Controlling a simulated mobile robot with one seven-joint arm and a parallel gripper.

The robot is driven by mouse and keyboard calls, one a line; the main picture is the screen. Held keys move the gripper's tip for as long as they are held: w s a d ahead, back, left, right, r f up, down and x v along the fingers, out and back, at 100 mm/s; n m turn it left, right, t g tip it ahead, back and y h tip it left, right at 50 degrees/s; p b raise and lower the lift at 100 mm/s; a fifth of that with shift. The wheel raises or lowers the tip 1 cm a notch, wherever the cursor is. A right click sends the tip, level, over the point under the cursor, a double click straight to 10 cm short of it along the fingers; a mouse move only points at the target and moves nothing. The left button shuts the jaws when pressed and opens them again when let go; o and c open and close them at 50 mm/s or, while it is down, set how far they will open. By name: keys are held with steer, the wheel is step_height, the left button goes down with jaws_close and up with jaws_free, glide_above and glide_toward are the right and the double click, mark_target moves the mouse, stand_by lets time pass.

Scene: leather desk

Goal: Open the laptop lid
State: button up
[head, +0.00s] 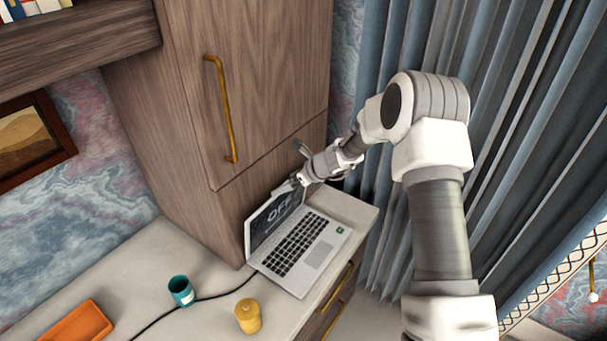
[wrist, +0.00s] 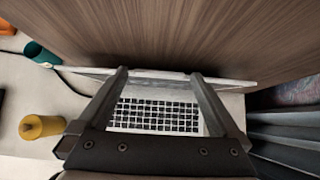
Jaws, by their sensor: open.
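The laptop (head: 303,249) is silver with black keys and sits on the pale desk against the wooden cabinet. Its lid (head: 268,224) stands raised, roughly upright, with a dark screen showing "OFF". My gripper (head: 296,181) is at the top edge of the lid, near its right corner in the head view. In the wrist view my gripper (wrist: 155,72) is open, its two fingers spread over the keyboard (wrist: 155,116) with their tips near the lid's upper edge (wrist: 190,76). I cannot tell whether a finger touches the lid. Nothing is held.
A teal mug (head: 181,290), a yellow jar (head: 248,316) and an orange tray (head: 76,323) stand left of the laptop. A black cable (head: 213,297) runs along the desk. The cabinet (head: 255,90) rises close behind the lid. Curtains (head: 520,150) hang at the right.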

steer(key=b+v, duration=0.1)
steer(key=v, duration=1.5)
steer(key=shift+s+d+r, duration=0.2)
steer(key=shift+r, duration=0.05)
